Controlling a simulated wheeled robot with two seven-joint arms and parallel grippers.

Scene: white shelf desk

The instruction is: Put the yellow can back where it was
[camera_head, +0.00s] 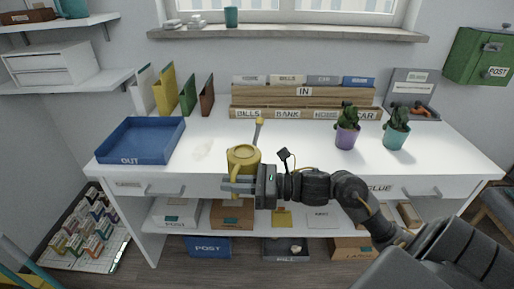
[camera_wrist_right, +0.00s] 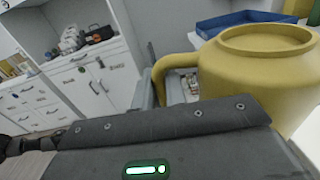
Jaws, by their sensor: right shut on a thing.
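The yellow can (camera_head: 243,157) is a watering can with a round open top, a thin spout pointing to the back of the desk, and a curved handle toward the front. It shows by the front edge of the white desk (camera_head: 290,150). My right gripper (camera_head: 240,186) is shut on it, low at its front side. In the right wrist view the can (camera_wrist_right: 262,75) fills the upper right, with its handle to the left. The exact grip point is hidden, and I cannot tell whether its base touches the desk. My left gripper is not in view.
A faint pale mark (camera_head: 203,150) lies on the desk left of the can. A blue OUT tray (camera_head: 140,157) stands further left. Purple (camera_head: 347,138) and teal (camera_head: 396,136) plant pots stand right. A wooden IN sorter (camera_head: 304,112) is behind. Free desk lies between.

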